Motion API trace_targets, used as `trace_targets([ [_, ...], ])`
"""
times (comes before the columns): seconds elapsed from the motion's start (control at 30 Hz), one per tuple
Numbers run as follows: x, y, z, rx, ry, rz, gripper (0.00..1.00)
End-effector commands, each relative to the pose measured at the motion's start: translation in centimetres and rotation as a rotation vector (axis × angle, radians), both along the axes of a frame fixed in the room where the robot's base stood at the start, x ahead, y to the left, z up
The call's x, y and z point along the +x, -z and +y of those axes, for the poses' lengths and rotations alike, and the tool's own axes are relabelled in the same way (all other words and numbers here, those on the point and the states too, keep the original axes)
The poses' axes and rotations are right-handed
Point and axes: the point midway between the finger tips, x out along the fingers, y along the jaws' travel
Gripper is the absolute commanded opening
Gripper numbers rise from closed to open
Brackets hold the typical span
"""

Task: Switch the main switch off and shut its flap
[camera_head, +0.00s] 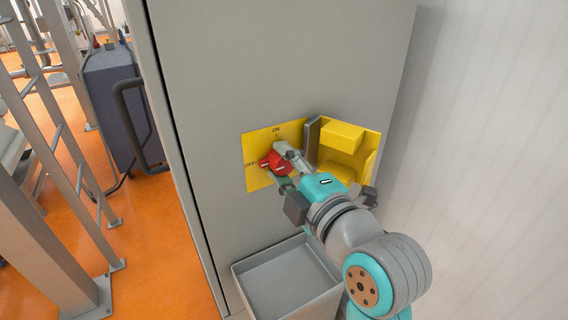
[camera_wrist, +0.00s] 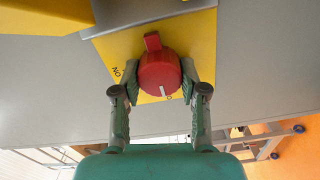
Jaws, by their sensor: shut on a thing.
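The main switch is a red round knob (camera_head: 275,160) on a yellow plate (camera_head: 256,146) on the grey cabinet. ON is printed at the plate's top and OFF at its left. In the head view a red part of the knob points left, toward OFF. In the wrist view, the knob (camera_wrist: 158,72) has a white mark toward a partly hidden label at the bottom. My gripper (camera_head: 282,166) is shut on the knob, one finger on each side. The yellow flap (camera_head: 342,135) stands open right of the plate, hollow side showing, partly hidden by my gripper.
A grey open bin (camera_head: 285,278) stands below the switch, close under my arm. A pale wall (camera_head: 480,130) rises on the right. A dark cabinet with a handle (camera_head: 115,95) and metal frames stand on the orange floor at left.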

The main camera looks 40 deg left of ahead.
Motion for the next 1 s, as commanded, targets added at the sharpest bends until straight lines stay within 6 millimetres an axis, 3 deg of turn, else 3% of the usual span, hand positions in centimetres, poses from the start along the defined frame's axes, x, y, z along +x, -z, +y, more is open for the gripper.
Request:
trace_targets([
  [0.47, -0.02, 0.12, 0.01, -0.008, -0.001, -0.011, 0.08],
  [0.5, -0.02, 0.12, 0.01, -0.008, -0.001, -0.011, 0.5],
  [0.57, -0.02, 0.11, 0.01, -0.007, -0.001, -0.01, 0.65],
  [1.0, -0.26, 0.05, -0.69, -0.005, 0.0, -0.011, 0.68],
])
